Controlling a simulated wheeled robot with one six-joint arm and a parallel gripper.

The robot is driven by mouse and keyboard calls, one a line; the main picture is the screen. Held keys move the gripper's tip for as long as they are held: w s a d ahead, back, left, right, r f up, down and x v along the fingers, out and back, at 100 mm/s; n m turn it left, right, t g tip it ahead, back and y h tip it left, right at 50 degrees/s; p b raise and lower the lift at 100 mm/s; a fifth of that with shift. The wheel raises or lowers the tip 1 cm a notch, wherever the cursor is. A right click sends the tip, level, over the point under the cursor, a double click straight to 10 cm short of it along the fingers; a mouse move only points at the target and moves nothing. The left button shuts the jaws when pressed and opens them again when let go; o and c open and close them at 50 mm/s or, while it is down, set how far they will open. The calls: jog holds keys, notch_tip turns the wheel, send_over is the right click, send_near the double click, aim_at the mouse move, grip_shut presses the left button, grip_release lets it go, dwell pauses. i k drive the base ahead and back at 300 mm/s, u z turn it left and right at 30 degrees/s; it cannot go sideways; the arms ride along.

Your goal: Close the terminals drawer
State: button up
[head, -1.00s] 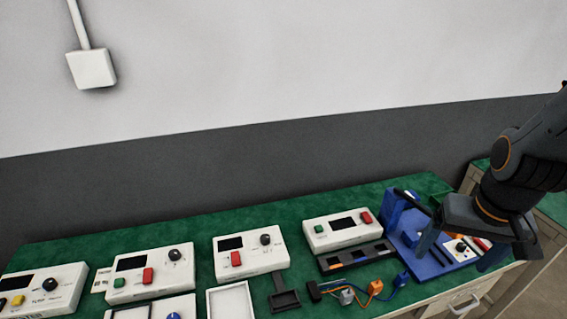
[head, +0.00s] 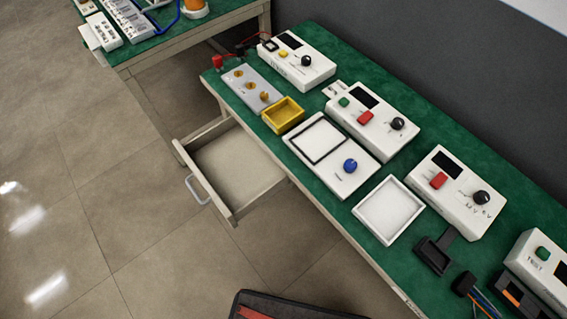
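A drawer (head: 240,168) stands pulled out from under the near left end of the green-topped bench in the head view. It is pale and looks empty inside, with a grey bar handle (head: 196,190) on its front. I cannot read any label on it, so I cannot tell whether it is the terminals drawer. My gripper is not in view.
The green bench (head: 330,85) carries white control boxes (head: 372,118), a yellow tray (head: 283,115) and a white tray (head: 390,210). A second bench (head: 200,25) stands at the upper left. The tiled floor (head: 110,190) in front of the drawer is clear.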

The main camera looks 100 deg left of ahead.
aim_at(237, 175)
jog(key=u, duration=4.1)
jog(key=k, duration=0.45)
jog(key=u, duration=0.85)
jog(key=i, duration=0.8)
jog(key=z, duration=0.25)
